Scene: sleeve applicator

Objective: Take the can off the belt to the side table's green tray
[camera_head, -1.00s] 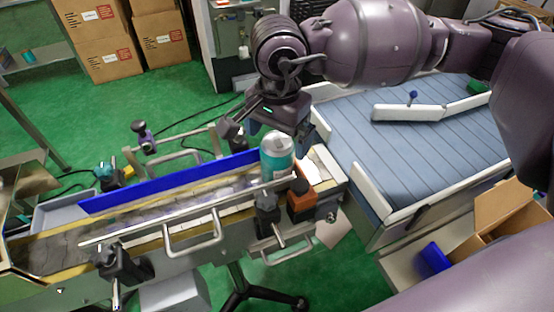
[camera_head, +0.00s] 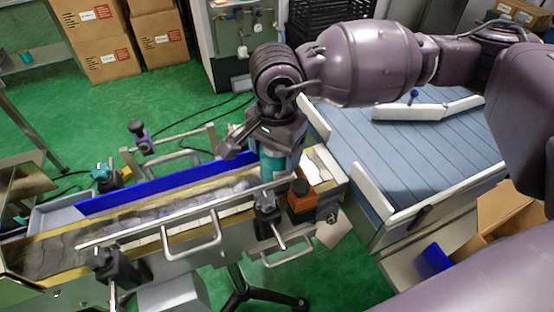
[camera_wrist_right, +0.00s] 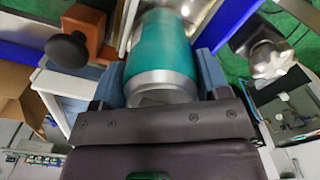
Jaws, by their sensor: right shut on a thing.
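The can (camera_head: 273,165), teal with a silver end, stands at the right end of the narrow belt (camera_head: 150,219), beside the blue guide rail. My right gripper (camera_head: 271,152) is over it from above, and its body hides the can's upper part. In the right wrist view the can (camera_wrist_right: 162,50) sits between the two blue-grey fingers, which are shut on it. The can seems still at belt height. I cannot make out the green tray in the current views. My left gripper is not in view.
A blue guide rail (camera_head: 165,183) runs along the belt's far side, and a metal rail lines the near side. An orange block with a black knob (camera_head: 302,197) stands close to the can. A wide blue-grey slatted conveyor (camera_head: 420,155) lies to the right. Cardboard boxes (camera_head: 98,42) stand behind.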

